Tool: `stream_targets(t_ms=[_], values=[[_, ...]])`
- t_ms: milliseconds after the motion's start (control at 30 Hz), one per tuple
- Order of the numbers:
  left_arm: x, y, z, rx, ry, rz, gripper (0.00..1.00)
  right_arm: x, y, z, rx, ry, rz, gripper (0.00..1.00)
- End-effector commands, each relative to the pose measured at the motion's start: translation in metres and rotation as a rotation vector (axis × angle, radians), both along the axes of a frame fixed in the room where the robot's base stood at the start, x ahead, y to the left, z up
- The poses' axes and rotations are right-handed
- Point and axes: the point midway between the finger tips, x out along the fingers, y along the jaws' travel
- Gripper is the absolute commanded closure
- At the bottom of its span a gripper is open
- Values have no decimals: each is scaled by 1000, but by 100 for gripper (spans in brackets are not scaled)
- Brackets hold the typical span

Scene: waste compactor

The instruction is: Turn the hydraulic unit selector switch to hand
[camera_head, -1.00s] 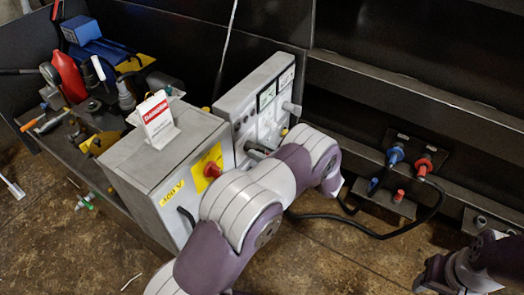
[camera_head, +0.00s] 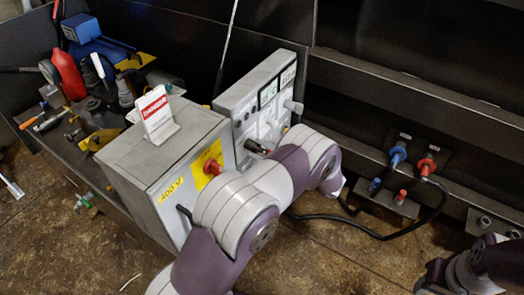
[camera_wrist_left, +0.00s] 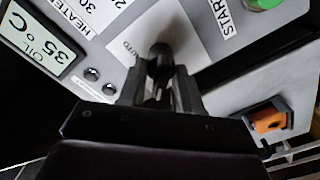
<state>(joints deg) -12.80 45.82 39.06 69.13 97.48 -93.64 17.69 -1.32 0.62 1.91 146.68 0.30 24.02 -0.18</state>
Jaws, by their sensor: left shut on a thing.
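The selector switch is a black knob (camera_wrist_left: 160,57) on a pale plate of the grey control panel (camera_head: 232,101). In the left wrist view the word AUTO shows to the upper left of the knob. My left gripper (camera_wrist_left: 160,88) is shut on the knob, with one finger on each side of it. In the head view my left forearm crosses in front of the panel's lower part and hides much of the knob area. Other position labels of the switch are hidden or unreadable. At the lower right, part of my right arm (camera_head: 480,265) shows dark; its jaws are not clear.
A grey cabinet with a red knob (camera_head: 211,167) and a DANGER sign (camera_head: 155,113) stands left of the panel. A green START button (camera_wrist_left: 262,3) and an orange part (camera_wrist_left: 268,122) are near my left gripper. Blue and red hose couplings (camera_head: 397,155) are at the right.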

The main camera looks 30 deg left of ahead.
Motion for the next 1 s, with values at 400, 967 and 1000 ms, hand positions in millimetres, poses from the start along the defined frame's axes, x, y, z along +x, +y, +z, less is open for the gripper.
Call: stream_targets(t_ms=[400, 967, 1000], values=[[-1, 0, -1, -5, -42, 0, 97, 0, 0, -2, 0, 0, 0, 55], [0, -2, -1, -4, -42, -1, 61, 0, 0, -1, 0, 0, 0, 55], [-1, -6, 0, -5, -42, -1, 61, 0, 0, 0, 0, 0, 0, 55]])
